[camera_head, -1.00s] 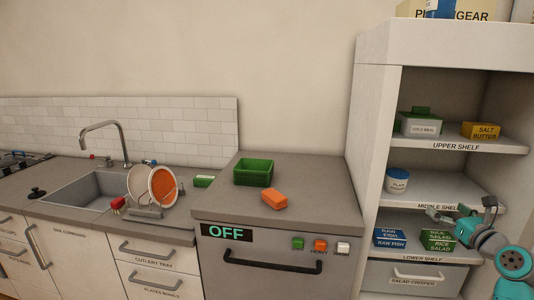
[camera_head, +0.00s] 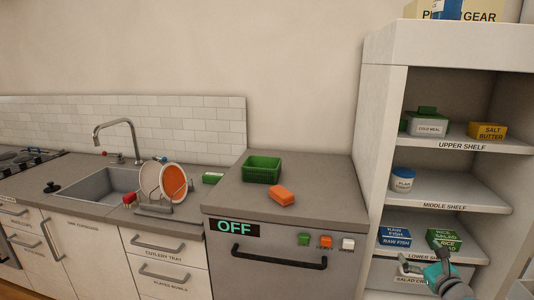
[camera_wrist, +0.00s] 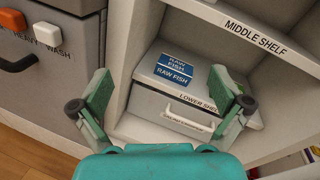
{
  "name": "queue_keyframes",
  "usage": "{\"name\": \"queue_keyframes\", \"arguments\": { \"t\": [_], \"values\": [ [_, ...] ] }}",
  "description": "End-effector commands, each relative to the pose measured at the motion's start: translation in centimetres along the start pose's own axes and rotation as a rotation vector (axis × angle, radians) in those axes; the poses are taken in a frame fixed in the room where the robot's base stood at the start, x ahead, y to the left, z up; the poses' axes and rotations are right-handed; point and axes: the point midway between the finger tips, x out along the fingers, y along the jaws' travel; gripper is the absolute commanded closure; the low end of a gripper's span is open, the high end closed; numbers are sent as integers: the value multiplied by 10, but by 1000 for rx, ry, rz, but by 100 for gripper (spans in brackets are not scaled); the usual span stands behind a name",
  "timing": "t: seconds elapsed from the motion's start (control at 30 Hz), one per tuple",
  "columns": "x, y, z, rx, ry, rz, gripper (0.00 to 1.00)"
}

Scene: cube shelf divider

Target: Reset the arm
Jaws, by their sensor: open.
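My gripper (camera_wrist: 160,88) is open and empty, with a finger on each side of the wrist view. In the head view my gripper (camera_head: 438,264) is low at the right, in front of the lower shelf (camera_head: 462,257). The blue raw fish box (camera_head: 395,237) sits on that shelf and also shows between my fingers in the wrist view (camera_wrist: 173,68). The green rice salad box (camera_head: 444,240) stands to its right, just above my gripper in the head view. My right finger partly hides it in the wrist view.
The upper shelf holds a cold meal box (camera_head: 428,125) and a salt butter box (camera_head: 487,131). A counter with a green tray (camera_head: 262,169) and an orange block (camera_head: 281,195) is left of the shelf unit.

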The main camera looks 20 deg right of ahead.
Motion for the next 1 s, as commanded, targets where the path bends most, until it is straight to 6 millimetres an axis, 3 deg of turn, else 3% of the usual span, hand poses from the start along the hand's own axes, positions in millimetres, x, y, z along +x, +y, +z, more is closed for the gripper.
{"name": "queue_keyframes", "arguments": {
  "t": [0.03,0.1,0.27,0.5,0.7,1.0],
  "values": [
    [-6,25,-14,-49,15,8,0],
    [-16,55,-29,-137,31,12,0],
    [-46,117,-58,-352,63,27,0],
    [-107,198,-91,-696,96,71,0],
    [-168,252,-107,-1001,100,120,0],
    [-269,306,-114,-1481,53,202,0]
  ]
}}
